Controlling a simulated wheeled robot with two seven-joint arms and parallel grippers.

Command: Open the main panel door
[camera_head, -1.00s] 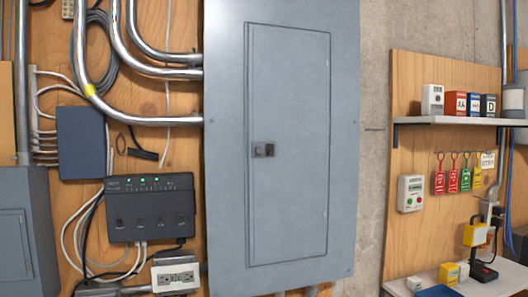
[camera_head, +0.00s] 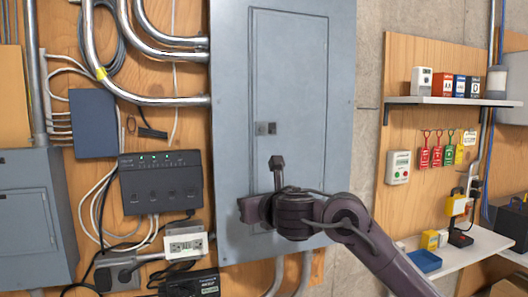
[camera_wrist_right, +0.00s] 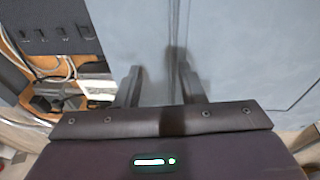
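The main panel is a large blue-grey metal cabinet (camera_head: 232,60) with a tall flat door (camera_head: 290,75) set in its front. The door sits flush in its frame and looks shut. A small dark latch (camera_head: 265,128) is at the door's left edge. My right gripper (camera_head: 262,188) is in front of the panel, below the latch and near the door's lower left edge. In the right wrist view its two fingers (camera_wrist_right: 160,86) are spread and empty, with a vertical door seam (camera_wrist_right: 175,40) between them. The arm hides the door's lower part. My left gripper is in neither view.
A black box with green lights (camera_head: 160,182) and a white outlet (camera_head: 186,242) are left of the panel. Metal conduits (camera_head: 165,100) enter its left side. On the right are a shelf (camera_head: 450,101), hanging tags (camera_head: 436,155) and a lower bench (camera_head: 470,250).

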